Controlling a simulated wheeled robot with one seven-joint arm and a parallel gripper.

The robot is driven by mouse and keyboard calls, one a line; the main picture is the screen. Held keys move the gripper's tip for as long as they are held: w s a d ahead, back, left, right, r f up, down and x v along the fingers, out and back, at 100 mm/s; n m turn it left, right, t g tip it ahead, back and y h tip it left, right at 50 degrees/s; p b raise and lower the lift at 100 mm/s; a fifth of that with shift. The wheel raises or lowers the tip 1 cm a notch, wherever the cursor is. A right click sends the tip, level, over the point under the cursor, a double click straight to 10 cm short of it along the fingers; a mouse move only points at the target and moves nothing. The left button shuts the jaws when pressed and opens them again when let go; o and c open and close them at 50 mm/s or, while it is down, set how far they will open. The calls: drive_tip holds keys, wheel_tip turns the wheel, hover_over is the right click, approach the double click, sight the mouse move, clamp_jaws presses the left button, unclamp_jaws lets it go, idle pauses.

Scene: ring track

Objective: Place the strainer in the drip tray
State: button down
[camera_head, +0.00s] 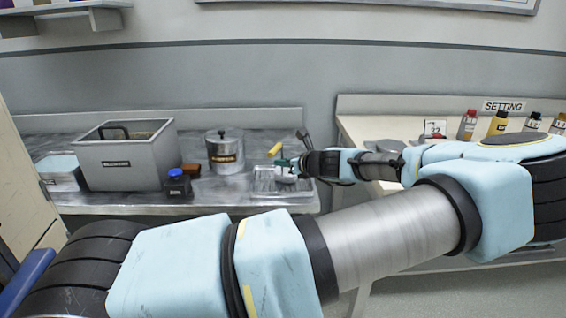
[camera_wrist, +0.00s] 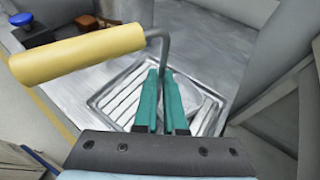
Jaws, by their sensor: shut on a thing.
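My gripper (camera_head: 284,164), also in the wrist view (camera_wrist: 162,80), is shut on the strainer's rod. The drip tray (camera_head: 264,188) is a shallow ribbed metal tray on the left bench. In the wrist view the drip tray (camera_wrist: 108,98) lies below my fingers. My fingers partly hide the strainer's lower end; I cannot tell whether it touches the tray.
A lidded metal pot (camera_head: 225,152) stands left of the tray. The right bench holds several bottles (camera_head: 497,124) and a SETTING sign (camera_head: 503,106).

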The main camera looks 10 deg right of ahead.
drive_tip(key=c, duration=1)
unclamp_jaws()
